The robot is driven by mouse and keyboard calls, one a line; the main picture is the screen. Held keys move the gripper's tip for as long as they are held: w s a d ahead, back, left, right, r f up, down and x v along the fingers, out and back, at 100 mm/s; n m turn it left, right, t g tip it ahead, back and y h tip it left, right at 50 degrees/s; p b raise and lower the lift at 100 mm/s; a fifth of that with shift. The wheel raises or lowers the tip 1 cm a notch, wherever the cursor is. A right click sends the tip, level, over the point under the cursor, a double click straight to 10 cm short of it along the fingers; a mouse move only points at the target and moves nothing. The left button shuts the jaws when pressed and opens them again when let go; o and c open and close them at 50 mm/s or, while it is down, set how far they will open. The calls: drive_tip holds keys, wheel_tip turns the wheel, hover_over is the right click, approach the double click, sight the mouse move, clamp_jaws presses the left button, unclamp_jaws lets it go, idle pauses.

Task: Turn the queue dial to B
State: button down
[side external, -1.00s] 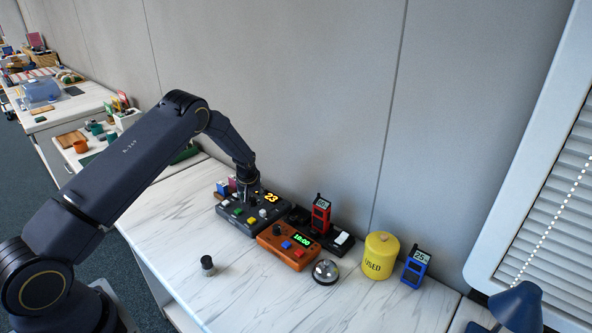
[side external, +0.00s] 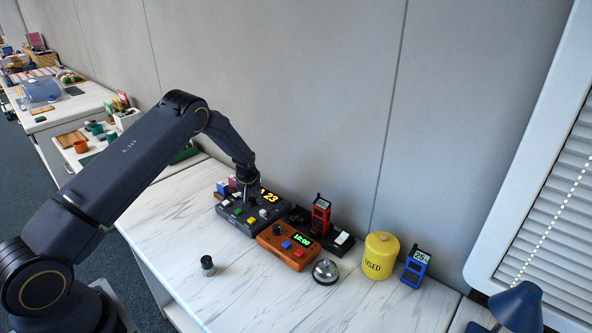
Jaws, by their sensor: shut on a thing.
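The dark queue console (side external: 234,222) lies on the marble-look counter, with a lit yellow display (side external: 268,197) reading 23 and several coloured buttons on its top. My gripper (side external: 243,200) points down over the back part of the console, left of the display. It is shut on the queue dial, which its fingers mostly hide. The dial's pointer and letter marks are too small or covered to read.
An orange timer box (side external: 285,254) reading 10:00 stands just in front. A red meter (side external: 320,214), a silver bell (side external: 325,272), a yellow USED canister (side external: 379,256) and a blue meter (side external: 415,267) stand rightward. A dark knob-topped cylinder (side external: 208,265) stands on clear counter at the front.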

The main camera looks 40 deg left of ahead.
drive_tip(key=m+h, duration=0.1)
drive_tip(key=m, duration=0.3)
drive_tip(key=shift+s+a+m+t+h, duration=0.1)
drive_tip(key=shift+a+m+t+h, duration=0.05)
drive_tip(key=shift+m+t+h, duration=0.25)
drive_tip(key=shift+m+h, duration=0.7)
drive_tip(key=shift+m, duration=1.2)
drive_tip(key=c, duration=0.9)
unclamp_jaws()
drive_tip(key=shift+r, duration=0.1)
